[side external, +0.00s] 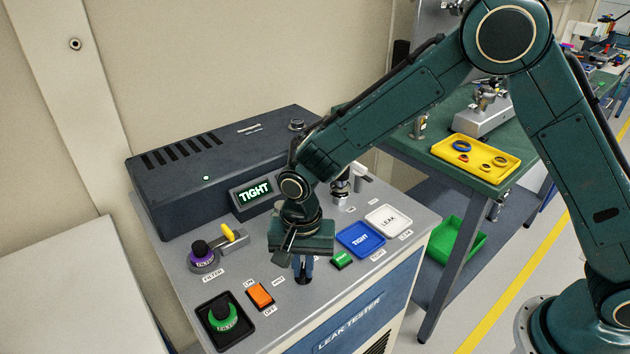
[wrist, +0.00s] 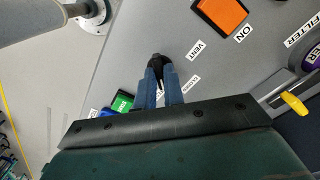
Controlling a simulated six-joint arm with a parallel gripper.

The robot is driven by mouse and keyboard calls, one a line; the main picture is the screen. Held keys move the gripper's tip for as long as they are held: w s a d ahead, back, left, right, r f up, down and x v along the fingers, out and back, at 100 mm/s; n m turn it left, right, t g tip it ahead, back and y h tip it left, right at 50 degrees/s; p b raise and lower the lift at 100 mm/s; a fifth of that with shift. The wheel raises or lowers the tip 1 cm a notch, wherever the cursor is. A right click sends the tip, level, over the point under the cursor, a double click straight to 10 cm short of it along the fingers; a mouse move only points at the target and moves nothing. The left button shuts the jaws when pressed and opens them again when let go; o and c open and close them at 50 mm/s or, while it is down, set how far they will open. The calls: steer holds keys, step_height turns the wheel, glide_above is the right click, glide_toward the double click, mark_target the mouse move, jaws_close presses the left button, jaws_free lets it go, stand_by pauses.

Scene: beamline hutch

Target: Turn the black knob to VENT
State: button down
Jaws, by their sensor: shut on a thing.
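My gripper (side external: 303,266) points down over the panel top of the leak tester and is shut on the black knob (side external: 303,280). In the wrist view, the two blue fingers of my gripper (wrist: 164,84) have the black knob (wrist: 155,60) at their tips. The fingers hide much of the knob, so I cannot tell exactly where it points. The VENT label (wrist: 196,50) lies to the right of the knob in the wrist view. A second label (wrist: 194,83), too blurred to read, lies below VENT.
An orange ON/OFF switch (side external: 260,296) and a green button (side external: 342,260) flank the knob. A blue TIGHT pad (side external: 360,239) and white LEAK pad (side external: 387,220) lie to the right. A yellow lever (side external: 235,236) stands at the left. The display (side external: 255,191) reads TIGHT.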

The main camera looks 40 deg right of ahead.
mark_target(303, 271)
steer(key=n, duration=1.1)
steer(key=shift+r+n, duration=0.1)
steer(key=shift+n, duration=0.3)
steer(key=n, duration=0.4)
steer(key=shift+n, duration=2.4)
steer(key=c, duration=1.5)
jaws_free()
step_height(303, 271, up, 14)
